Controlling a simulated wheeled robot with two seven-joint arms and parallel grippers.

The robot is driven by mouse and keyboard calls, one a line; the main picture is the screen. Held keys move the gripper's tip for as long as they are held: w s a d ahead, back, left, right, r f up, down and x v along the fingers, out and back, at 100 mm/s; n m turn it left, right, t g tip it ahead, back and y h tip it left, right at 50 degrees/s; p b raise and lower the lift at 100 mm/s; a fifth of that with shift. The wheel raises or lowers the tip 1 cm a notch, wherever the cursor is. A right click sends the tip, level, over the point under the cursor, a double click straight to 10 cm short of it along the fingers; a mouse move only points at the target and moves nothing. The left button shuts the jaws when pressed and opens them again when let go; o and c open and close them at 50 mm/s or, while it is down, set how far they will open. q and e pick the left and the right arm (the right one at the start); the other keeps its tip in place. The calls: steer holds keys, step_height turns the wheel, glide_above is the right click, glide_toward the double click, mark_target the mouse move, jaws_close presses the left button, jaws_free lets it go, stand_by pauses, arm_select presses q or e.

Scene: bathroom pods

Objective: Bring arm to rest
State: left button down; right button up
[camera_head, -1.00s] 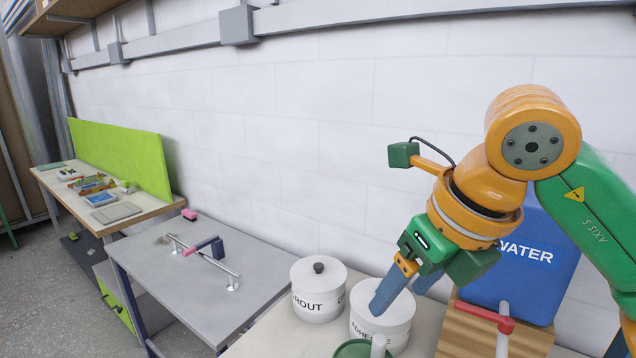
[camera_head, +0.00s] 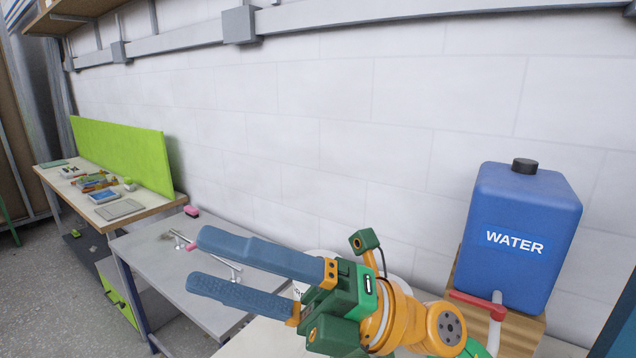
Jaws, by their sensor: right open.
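My right gripper (camera_head: 215,265) is open and empty. Its two long blue fingers point left, above the grey table (camera_head: 165,265) and near the metal rail on it. Its green and orange wrist (camera_head: 390,310) comes in from the bottom right and covers most of the white pots on the near table. A small part of one pot (camera_head: 300,289) shows behind the gripper. My left gripper is not in view.
A blue water container (camera_head: 520,225) with a black cap stands on a wooden stand at the right, with a red-handled tap (camera_head: 478,306) in front. A farther table (camera_head: 150,207) at the left holds several small items before a green panel (camera_head: 120,155).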

steer(key=w+d+f+m+t+h, duration=0.3)
steer(key=w+d+m+t+h, duration=0.25)
steer(key=m+t, duration=0.7)
steer(key=w+d+f+m+t+h, duration=0.2)
steer(key=w+d+m+t+h, duration=0.35)
steer(key=m+t, duration=0.65)
steer(key=w+d+f+m+g+h, duration=0.1)
steer(key=d+f+m+g+h, duration=0.4)
steer(key=f, duration=0.6)
steer(key=w+d+f+m+g+h, duration=0.1)
steer(key=d+f+m+g+h, duration=0.1)
steer(key=d+f+m+h, duration=0.75)
steer(key=s+a+f+g+y, duration=0.1)
steer(key=s+f+g+y, duration=0.2)
steer(key=s+f+g, duration=1.4)
steer(key=s+f+t+b, duration=0.2)
steer(key=s+f+b, duration=0.15)
steer(key=f, duration=0.95)
steer(key=s+f+t+b, duration=0.2)
steer(key=s+f, duration=0.2)
steer(key=f, duration=1)
steer(key=s+d+f+g+b, duration=0.1)
steer(key=s+f+b, duration=0.3)
steer(key=s+f, duration=0.8)
steer(key=shift+d+f+n, duration=0.3)
steer(key=shift+d+f, duration=0.25)
steer(key=shift+f, duration=0.15)
